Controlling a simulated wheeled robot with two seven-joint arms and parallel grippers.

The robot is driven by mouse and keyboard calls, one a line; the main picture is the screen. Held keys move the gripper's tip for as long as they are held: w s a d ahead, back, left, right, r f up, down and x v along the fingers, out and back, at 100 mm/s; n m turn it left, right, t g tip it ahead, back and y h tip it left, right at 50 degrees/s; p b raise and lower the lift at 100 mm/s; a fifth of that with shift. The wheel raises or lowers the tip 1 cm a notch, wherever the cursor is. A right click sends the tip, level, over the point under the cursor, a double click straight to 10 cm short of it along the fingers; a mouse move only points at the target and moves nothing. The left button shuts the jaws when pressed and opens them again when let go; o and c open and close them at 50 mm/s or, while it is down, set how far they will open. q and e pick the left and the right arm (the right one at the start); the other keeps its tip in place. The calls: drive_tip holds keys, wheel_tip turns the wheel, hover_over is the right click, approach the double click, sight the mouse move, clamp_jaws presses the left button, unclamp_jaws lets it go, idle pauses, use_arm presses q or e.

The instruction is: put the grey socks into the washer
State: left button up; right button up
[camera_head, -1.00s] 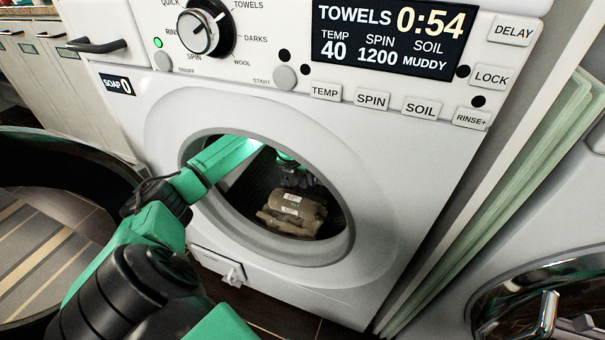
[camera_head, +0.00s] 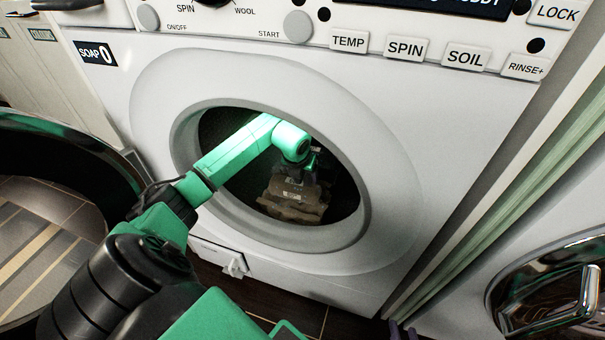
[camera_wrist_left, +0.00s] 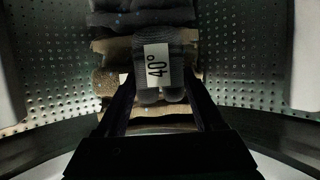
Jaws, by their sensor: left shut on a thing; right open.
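The white washer (camera_head: 420,150) stands in front of me with its round opening clear. My left arm reaches through it, and my left gripper (camera_head: 312,176) is deep in the drum. In the left wrist view my left gripper (camera_wrist_left: 160,85) is shut on the grey socks (camera_wrist_left: 174,97), a rolled bundle with a white 40° label facing the camera. Tan folded cloth (camera_head: 292,208) lies in the drum just below and behind the socks; whether they touch is unclear. In the head view the socks are dark and hard to make out. My right gripper is not in view.
The washer's dark round door (camera_head: 60,140) stands open at the left, close to my arm. Dark cloth (camera_wrist_left: 145,12) lies further in the drum. A second machine with a chrome-rimmed door (camera_head: 550,290) stands at the right. A small purple item peeks in at the bottom edge.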

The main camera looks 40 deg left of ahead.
use_arm(q)
drive_tip(key=o, duration=1.4)
drive_tip(key=shift+f, duration=0.25)
use_arm(e)
drive_tip(key=shift+f, duration=0.1)
use_arm(q)
drive_tip(key=shift+r+p, duration=0.3)
drive_tip(key=shift+r, duration=0.15)
drive_tip(key=p+v, duration=0.2)
drive_tip(key=v, duration=0.5)
drive_tip(key=shift+r, duration=0.1)
use_arm(e)
drive_tip(key=r+g, duration=0.1)
drive_tip(key=r, duration=0.2)
drive_tip(key=shift+d+r, duration=0.1)
drive_tip(key=shift+d, duration=0.1)
